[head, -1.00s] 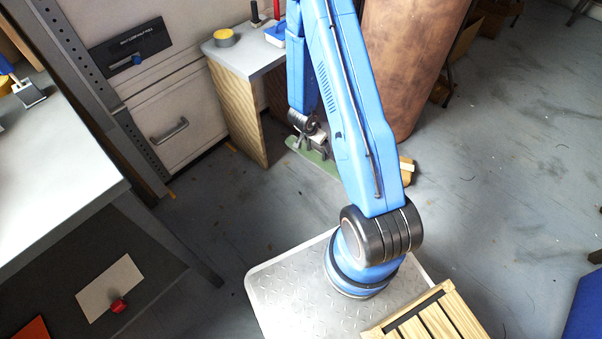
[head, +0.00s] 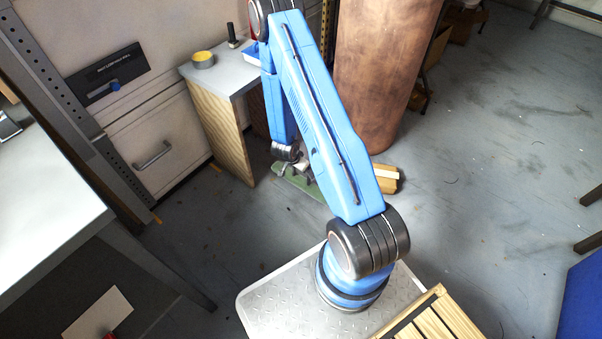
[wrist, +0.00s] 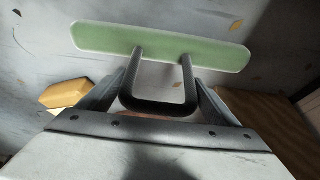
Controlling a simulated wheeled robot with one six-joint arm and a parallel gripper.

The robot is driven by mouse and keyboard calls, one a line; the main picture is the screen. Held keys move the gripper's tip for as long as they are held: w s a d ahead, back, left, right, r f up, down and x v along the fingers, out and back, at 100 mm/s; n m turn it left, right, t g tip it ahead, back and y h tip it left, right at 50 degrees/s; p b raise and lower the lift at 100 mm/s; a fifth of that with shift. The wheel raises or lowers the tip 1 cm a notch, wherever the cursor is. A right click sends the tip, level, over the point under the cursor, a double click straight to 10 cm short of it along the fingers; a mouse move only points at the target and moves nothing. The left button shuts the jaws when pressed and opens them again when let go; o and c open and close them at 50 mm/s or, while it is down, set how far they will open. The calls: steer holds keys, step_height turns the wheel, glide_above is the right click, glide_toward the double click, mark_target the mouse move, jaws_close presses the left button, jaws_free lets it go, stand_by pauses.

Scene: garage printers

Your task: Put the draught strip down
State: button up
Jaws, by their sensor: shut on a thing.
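The draught strip is a long pale green strip (wrist: 160,45) with a dark U-shaped handle (wrist: 160,106) in the wrist view. My gripper (wrist: 158,92) is shut on this handle, its grey fingers either side. In the head view the strip (head: 298,184) shows low down beside the small desk, partly hidden behind my blue arm. My gripper (head: 303,168) is just above it there, small and partly covered. The strip looks close to the grey floor, lying roughly flat. I cannot tell whether it touches the floor.
A wooden-sided desk (head: 222,132) stands left of the strip, with a yellow tape roll (head: 203,59) on top. A wooden block (head: 386,178) lies right of it; a large brown cylinder (head: 380,75) stands behind. Open floor (head: 490,150) spreads to the right.

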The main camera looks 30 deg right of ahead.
mark_target(301, 174)
steer(key=shift+f, duration=1.2)
steer(key=o, duration=2)
steer(key=shift+f, duration=0.15)
